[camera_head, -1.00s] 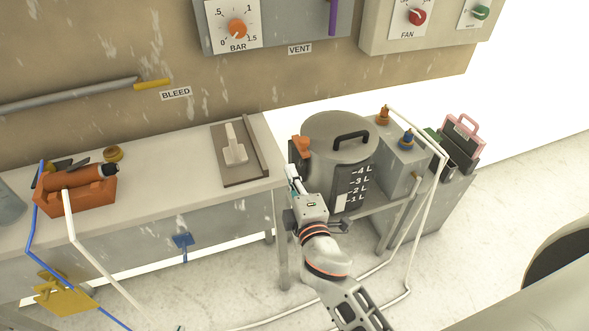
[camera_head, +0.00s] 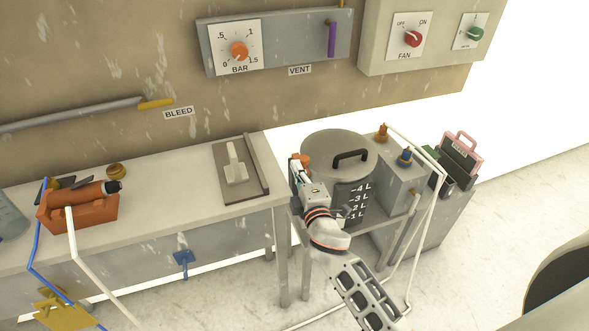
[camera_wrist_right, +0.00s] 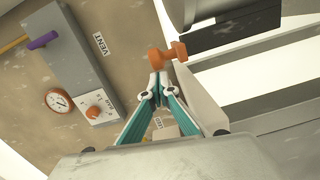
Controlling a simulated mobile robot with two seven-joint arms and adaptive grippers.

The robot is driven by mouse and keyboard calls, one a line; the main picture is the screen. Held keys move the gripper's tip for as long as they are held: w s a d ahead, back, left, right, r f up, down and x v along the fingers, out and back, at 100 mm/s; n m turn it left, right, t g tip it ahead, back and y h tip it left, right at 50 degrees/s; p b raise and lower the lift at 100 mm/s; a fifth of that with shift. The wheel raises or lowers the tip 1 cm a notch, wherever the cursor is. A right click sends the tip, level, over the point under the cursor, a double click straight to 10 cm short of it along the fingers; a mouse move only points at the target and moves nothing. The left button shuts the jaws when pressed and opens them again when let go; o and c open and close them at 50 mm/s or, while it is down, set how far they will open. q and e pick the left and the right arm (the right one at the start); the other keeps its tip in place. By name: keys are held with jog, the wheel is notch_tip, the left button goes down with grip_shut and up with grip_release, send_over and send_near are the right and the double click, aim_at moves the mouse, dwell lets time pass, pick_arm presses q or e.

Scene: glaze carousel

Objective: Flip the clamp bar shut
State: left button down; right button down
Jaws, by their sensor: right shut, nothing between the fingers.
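The clamp bar appears to be the orange piece (camera_head: 305,158) at the left rim of the grey lidded pot (camera_head: 352,187). It also shows in the right wrist view as an orange piece with knob-like ends (camera_wrist_right: 168,54), just beyond my fingertips. My right gripper (camera_head: 296,166) is at the pot's left side, close by the orange piece and partly covering it. In the wrist view its fingers (camera_wrist_right: 158,88) meet at the tips, with nothing between them. I cannot tell whether they touch the orange piece. My left gripper is not in view.
The workbench (camera_head: 150,205) stands left of the pot, with a switch plate (camera_head: 235,172) near its right end. A grey box with orange and blue fittings (camera_head: 398,180) and white hoses (camera_head: 430,215) stand right of the pot. The wall panel (camera_head: 285,45) is behind.

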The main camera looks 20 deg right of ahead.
jog(key=shift+s+d+n+y+p, duration=0.1)
jog(key=shift+d+n+y+p, duration=0.3)
jog(key=shift+y, duration=0.3)
